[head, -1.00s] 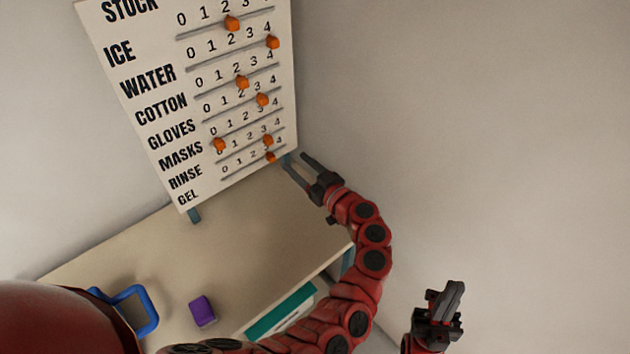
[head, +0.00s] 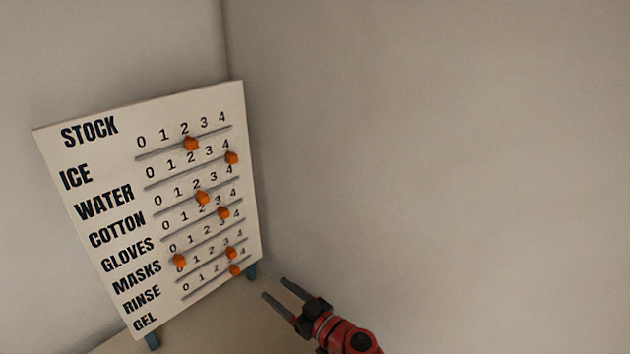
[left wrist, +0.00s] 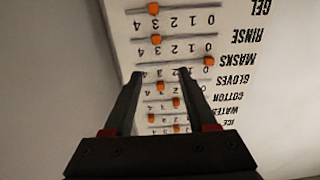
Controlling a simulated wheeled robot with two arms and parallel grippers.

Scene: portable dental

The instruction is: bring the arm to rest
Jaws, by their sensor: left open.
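My left gripper (head: 279,294) is at the lower middle of the head view, just right of the stock board's (head: 85,170) lower right corner. Its two fingers are apart with nothing between them. In the left wrist view the open fingers (left wrist: 160,78) point toward the board (left wrist: 232,80), which appears upside down there. The board has rows for ice, water, cotton, gloves, masks, rinse and gel, each with an orange slider knob. The gel knob (head: 235,270) is the one closest to the gripper, and the gripper is apart from it. My right gripper is out of view.
The board stands on blue feet (head: 152,341) on a beige tabletop (head: 210,325), of which only a strip shows. Plain walls (head: 430,130) stand behind and to the right.

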